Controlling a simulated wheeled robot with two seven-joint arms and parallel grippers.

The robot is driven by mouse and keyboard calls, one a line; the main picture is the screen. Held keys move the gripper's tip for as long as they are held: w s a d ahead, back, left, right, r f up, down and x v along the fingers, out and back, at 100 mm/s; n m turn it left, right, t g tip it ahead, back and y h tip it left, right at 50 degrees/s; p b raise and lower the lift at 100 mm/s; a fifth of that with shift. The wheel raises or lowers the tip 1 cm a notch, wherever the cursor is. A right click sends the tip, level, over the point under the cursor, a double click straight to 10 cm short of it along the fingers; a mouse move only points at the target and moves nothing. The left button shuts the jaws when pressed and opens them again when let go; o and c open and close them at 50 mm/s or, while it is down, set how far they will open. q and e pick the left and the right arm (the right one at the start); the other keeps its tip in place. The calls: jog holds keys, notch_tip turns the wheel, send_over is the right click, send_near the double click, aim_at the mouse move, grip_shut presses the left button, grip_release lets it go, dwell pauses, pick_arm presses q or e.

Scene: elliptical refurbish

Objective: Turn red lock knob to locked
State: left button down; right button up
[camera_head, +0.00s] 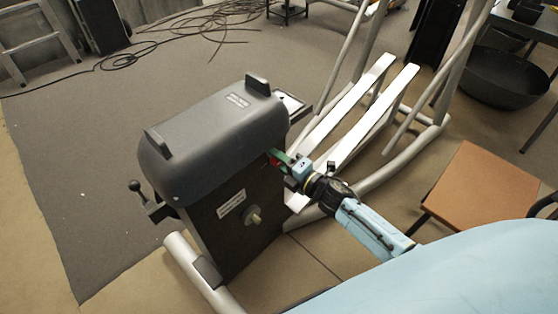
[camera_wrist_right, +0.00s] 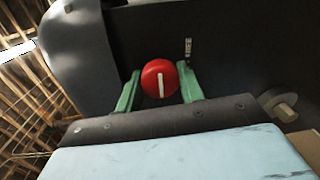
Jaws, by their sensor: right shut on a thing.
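The red lock knob (camera_wrist_right: 160,79) is on the dark side panel of the elliptical's housing (camera_head: 215,125). In the right wrist view it is round, with a white line that stands nearly upright, leaning slightly. My right gripper (camera_wrist_right: 158,88) has its green fingers on either side of the knob and is shut on it. In the head view the right gripper (camera_head: 275,157) reaches the panel's right edge, and only a bit of red shows by the fingers. A small label (camera_wrist_right: 188,48) sits above and right of the knob; I cannot read it clearly. My left gripper is not in view.
A round pale knob (camera_head: 252,217) sticks out lower on the same panel, and a black ball-ended lever (camera_head: 135,186) stands at its left. White foot rails (camera_head: 345,110) lie behind my right gripper. A brown-topped stool (camera_head: 480,190) stands to the right.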

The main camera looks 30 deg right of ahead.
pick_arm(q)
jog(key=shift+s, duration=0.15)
pick_arm(e)
jog(key=shift+f, duration=0.15)
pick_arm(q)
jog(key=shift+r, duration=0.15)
pick_arm(e)
jog(key=o, duration=1)
jog(key=shift+c, duration=0.2)
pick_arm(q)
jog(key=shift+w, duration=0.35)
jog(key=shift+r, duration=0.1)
pick_arm(e)
jog(key=shift+s, duration=0.15)
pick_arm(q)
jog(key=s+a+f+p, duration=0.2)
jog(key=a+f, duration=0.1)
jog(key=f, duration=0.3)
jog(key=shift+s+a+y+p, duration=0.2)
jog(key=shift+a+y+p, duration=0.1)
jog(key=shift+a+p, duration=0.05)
pick_arm(e)
jog(key=v, duration=1.3)
